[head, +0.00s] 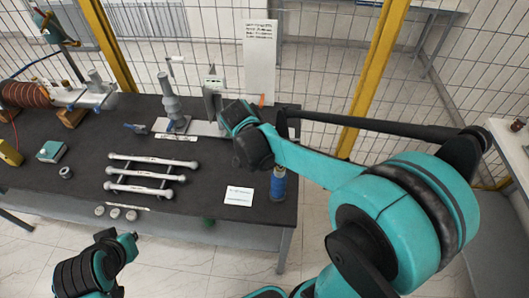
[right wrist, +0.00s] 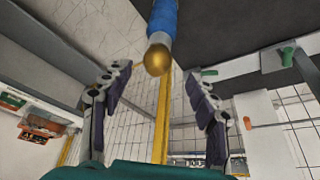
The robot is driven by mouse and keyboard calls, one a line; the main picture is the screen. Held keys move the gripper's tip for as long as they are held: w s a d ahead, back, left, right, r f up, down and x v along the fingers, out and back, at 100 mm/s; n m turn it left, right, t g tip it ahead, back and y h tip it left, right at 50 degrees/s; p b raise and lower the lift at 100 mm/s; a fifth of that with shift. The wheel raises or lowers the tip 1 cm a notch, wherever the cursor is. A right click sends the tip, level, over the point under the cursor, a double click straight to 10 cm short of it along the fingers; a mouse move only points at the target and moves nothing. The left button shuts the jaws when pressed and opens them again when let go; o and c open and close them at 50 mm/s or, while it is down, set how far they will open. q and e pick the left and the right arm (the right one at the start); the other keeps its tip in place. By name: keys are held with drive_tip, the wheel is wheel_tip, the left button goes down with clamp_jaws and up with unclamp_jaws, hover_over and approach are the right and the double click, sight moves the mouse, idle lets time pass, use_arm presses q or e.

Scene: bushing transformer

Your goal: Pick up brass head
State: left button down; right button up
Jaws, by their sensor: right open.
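The brass head (right wrist: 157,60) is a shiny gold ball at the end of a blue cylinder (right wrist: 163,18) in the right wrist view. A blue cylinder (head: 278,186) also stands at the table's right edge in the head view, but I cannot make out brass there. My right gripper (right wrist: 154,78) is open, its two purple-padded fingers spread on either side of the ball with gaps showing. The ball appears ahead of the gripper, not gripped. In the head view its fingers are not clear behind the arm. My left arm shows at lower left; its jaws are unclear.
The dark table (head: 225,165) holds a white-and-grey rack (head: 145,180), a grey insulator (head: 172,105), a white card (head: 239,196) and several small parts. A wire fence with yellow posts (head: 372,75) stands behind it.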

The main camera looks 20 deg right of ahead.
drive_tip(key=b+x, duration=0.1)
drive_tip(key=x, duration=0.6)
drive_tip(key=shift+s+d+f, duration=0.1)
drive_tip(key=shift+d, duration=0.2)
drive_tip(key=c, duration=1.3)
